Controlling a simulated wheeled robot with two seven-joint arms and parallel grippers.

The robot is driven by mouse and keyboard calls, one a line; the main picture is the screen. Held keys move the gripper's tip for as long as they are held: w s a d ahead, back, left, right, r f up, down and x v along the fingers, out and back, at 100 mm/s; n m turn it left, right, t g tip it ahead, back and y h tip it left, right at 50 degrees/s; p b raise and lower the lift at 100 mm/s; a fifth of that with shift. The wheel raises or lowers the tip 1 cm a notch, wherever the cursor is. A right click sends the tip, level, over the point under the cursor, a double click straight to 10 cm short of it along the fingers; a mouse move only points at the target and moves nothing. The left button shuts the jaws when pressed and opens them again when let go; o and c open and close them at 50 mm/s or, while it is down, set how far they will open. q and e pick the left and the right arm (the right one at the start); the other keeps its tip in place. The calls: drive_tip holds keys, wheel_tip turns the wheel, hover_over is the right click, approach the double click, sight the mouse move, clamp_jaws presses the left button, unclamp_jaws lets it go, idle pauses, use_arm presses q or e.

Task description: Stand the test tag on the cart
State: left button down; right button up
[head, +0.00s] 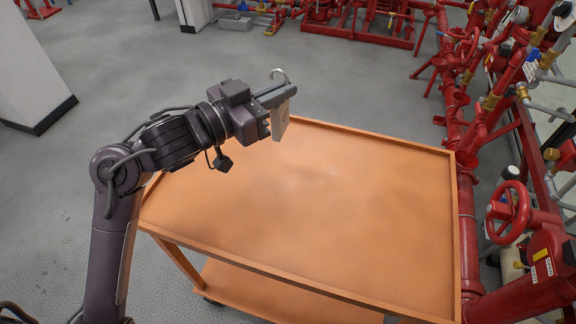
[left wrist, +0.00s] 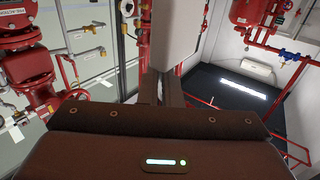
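The test tag (head: 281,119) is a pale, flat plate with a curved hook at its top. My left gripper (head: 277,97) is shut on it and holds it upright in the air, over the far left part of the cart in the head view. The cart (head: 330,215) is orange, with a raised rim and a bare top. In the left wrist view the tag (left wrist: 163,36) rises from between the fingers of the left gripper (left wrist: 161,88); its upper end is cut off. My right gripper is not in view.
Red pipes (head: 462,130) and valves run along the cart's right side, with a red handwheel (head: 509,211) near its right edge. A white pillar (head: 28,70) stands on the left. The cart top is clear. A lower shelf (head: 285,298) shows beneath.

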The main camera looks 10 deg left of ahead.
sight(280, 139)
use_arm(q)
wheel_tip(280, 139, down, 10)
drive_tip(key=shift+f+b, duration=0.15)
drive_tip(key=shift+b, duration=0.45)
drive_tip(key=shift+f, duration=0.35)
wheel_tip(280, 139, down, 5)
drive_tip(key=shift+r, duration=0.15)
drive_tip(key=c, duration=2)
unclamp_jaws()
drive_tip(key=shift+b, duration=0.3)
drive_tip(key=shift+c, duration=0.2)
drive_tip(key=o, duration=0.4)
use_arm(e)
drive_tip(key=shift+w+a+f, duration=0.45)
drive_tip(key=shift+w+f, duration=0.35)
